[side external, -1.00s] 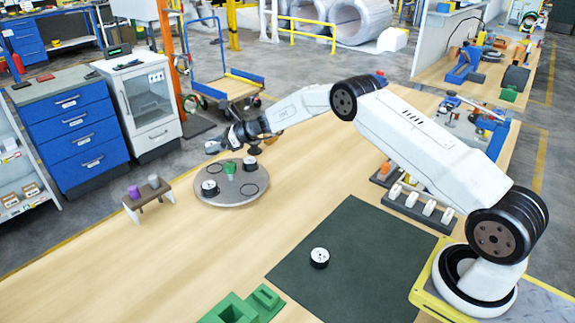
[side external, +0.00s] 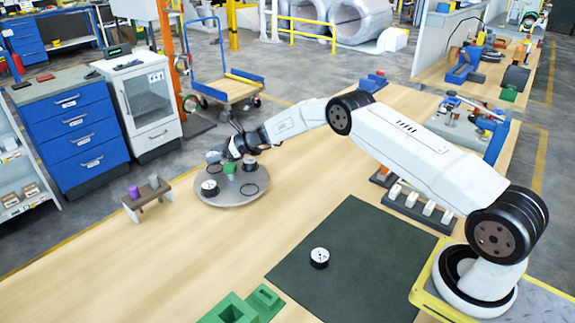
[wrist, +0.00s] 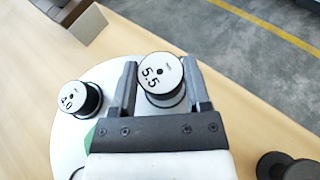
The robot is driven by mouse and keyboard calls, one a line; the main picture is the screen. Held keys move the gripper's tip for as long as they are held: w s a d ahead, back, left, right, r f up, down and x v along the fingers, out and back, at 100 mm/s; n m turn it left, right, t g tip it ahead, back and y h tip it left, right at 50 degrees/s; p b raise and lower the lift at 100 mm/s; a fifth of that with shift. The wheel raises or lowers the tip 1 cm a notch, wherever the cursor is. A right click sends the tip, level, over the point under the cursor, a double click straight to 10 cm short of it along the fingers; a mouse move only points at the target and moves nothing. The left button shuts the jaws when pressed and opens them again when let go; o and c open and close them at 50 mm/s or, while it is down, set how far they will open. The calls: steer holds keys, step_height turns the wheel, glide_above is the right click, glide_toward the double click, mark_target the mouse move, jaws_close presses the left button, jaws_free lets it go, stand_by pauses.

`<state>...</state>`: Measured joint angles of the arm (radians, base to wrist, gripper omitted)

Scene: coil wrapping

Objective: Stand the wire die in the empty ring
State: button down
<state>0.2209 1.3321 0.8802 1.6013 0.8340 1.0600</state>
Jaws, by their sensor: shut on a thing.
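My gripper (wrist: 160,85) is shut on a wire die (wrist: 160,75), a black spool shape with a white face marked 5.5. In the side external view my gripper (side external: 226,153) holds this die (side external: 213,157) upright at the back left of the round grey plate (side external: 230,199). I cannot tell whether the die touches the plate; the spot under it is largely hidden. Another die (side external: 209,188) stands at the plate's front left; in the wrist view it (wrist: 78,98) reads 4.0. A third die (side external: 250,164) stands at the back right. An outlined ring (side external: 249,189) at the front right is empty.
A green block (side external: 229,168) rises from the plate's middle, close to my gripper. A small brown stand (side external: 146,198) with a purple and a grey cylinder is left of the plate. Another die (side external: 319,257) sits on the dark mat (side external: 350,230). The wooden bench between is clear.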

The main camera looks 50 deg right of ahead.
steer(key=shift+f, duration=0.15)
steer(key=shift+s+f, duration=0.1)
steer(key=shift+f, duration=0.4)
steer(key=shift+c, duration=0.3)
jaws_free()
steer(key=shift+s+f, duration=0.1)
steer(key=shift+f, duration=0.05)
steer(key=shift+d+r, duration=0.15)
steer(key=shift+r, duration=0.5)
steer(key=shift+r+v, duration=0.2)
steer(key=shift+v, duration=5.6)
steer(key=shift+r, duration=0.15)
